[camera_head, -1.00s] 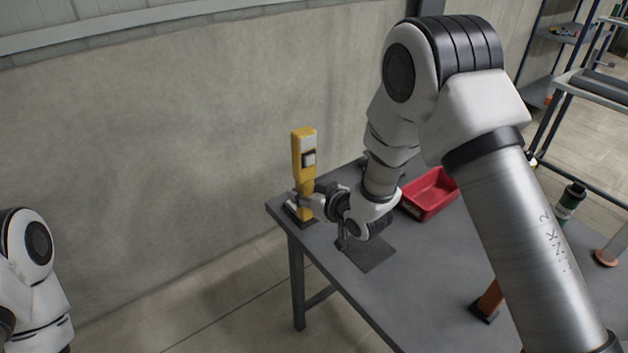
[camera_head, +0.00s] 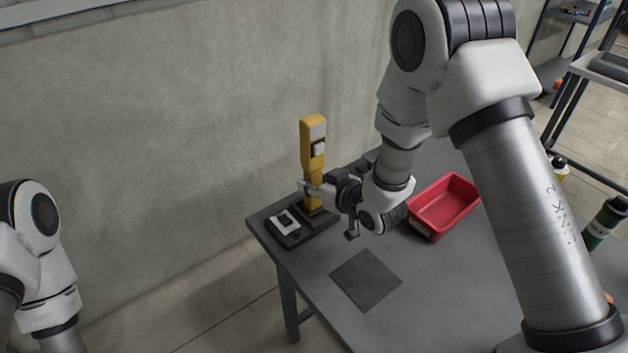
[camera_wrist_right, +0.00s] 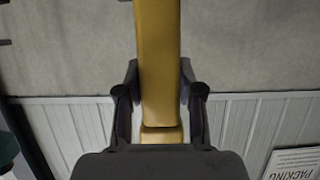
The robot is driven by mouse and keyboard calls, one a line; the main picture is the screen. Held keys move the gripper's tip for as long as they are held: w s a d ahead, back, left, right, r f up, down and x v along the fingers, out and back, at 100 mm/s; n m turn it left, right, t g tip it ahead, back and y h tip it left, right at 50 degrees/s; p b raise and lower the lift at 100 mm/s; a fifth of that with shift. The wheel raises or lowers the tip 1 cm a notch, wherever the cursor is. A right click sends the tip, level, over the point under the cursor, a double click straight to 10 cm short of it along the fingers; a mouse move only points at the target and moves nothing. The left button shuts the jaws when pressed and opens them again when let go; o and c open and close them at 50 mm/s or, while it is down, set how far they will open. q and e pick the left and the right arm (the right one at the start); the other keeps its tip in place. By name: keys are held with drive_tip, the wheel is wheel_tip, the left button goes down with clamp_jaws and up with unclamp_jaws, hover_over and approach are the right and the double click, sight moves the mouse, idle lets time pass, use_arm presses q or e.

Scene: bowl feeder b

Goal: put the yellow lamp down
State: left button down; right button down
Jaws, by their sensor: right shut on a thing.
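The yellow lamp (camera_head: 313,140) is upright in the head view, with a dark switch-like part on its side. My right gripper (camera_head: 312,188) is shut on its lower part. In the right wrist view the lamp (camera_wrist_right: 159,70) stands between the two dark fingers of my right gripper (camera_wrist_right: 160,95). The lamp's lower end is in front of or over a dark base at the table's far left corner; I cannot tell whether they touch. My left arm shows at the left edge, but its gripper is out of view.
The grey table (camera_head: 330,318) carries a dark square mat (camera_head: 366,280), a red bin (camera_head: 444,206) and a black device with a light top (camera_head: 284,222) by the left corner. A green bottle (camera_head: 606,222) is at the right. A wall stands behind. The table around the mat is clear.

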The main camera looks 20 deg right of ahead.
drive_tip(key=shift+w, duration=0.2)
drive_tip(key=c, duration=0.9)
unclamp_jaws()
drive_tip(key=shift+s, duration=0.1)
drive_tip(key=shift+c, duration=0.2)
drive_tip(key=shift+o, duration=1)
drive_tip(key=shift+s+d+r, duration=0.15)
drive_tip(key=shift+s+r, duration=0.05)
drive_tip(key=shift+w+f, duration=0.1)
drive_tip(key=p+v, duration=0.2)
drive_tip(key=v, duration=1)
